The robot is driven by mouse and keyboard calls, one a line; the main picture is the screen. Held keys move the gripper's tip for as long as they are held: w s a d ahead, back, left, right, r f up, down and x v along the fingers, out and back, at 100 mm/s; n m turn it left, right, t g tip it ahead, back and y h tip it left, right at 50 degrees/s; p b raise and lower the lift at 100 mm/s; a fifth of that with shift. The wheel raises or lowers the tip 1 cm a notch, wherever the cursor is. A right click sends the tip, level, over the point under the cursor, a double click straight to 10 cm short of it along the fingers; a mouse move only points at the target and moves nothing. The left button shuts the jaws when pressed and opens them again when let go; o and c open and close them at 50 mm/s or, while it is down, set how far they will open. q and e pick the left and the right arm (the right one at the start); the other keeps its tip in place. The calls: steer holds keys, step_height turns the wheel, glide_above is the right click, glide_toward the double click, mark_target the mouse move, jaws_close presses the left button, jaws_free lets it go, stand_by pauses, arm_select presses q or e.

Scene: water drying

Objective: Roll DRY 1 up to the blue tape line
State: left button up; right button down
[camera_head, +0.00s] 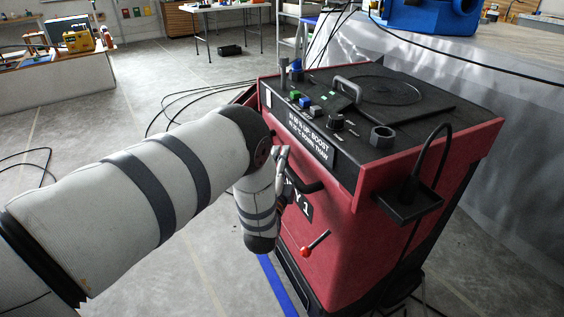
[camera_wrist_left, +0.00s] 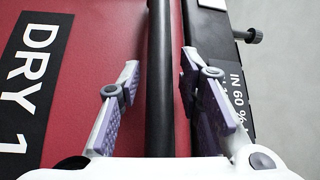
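DRY 1 is a red machine (camera_head: 345,235) with a black control top, standing on the grey floor at the right of centre in the head view. Its black handle bar (camera_head: 303,182) sticks out from the front, above the partly hidden DRY 1 label (camera_head: 300,207). My left gripper (camera_head: 284,165) is at this bar. In the left wrist view my left gripper (camera_wrist_left: 160,68) is open, with one finger on each side of the bar (camera_wrist_left: 160,130) and gaps showing on both sides. The blue tape line (camera_head: 277,285) lies on the floor by the machine's base, partly hidden. My right gripper is not in view.
A red-tipped lever (camera_head: 315,244) and a black side tray (camera_head: 407,203) stick out from the machine. Black cables (camera_head: 175,100) lie on the floor behind it. A grey sheeted block (camera_head: 510,120) stands close on the right. Floor at the left is mostly open.

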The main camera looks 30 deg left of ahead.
arm_select(q)
jaws_close()
steer(key=shift+s, duration=0.1)
steer(key=shift+s+a, duration=0.45)
steer(key=shift+s, duration=0.25)
steer(key=shift+o, duration=0.9)
jaws_free()
steer(key=shift+o, duration=1.1)
steer(key=shift+w+f, duration=0.1)
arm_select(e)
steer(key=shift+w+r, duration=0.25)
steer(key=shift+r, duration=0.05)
arm_select(q)
steer(key=shift+d, duration=0.1)
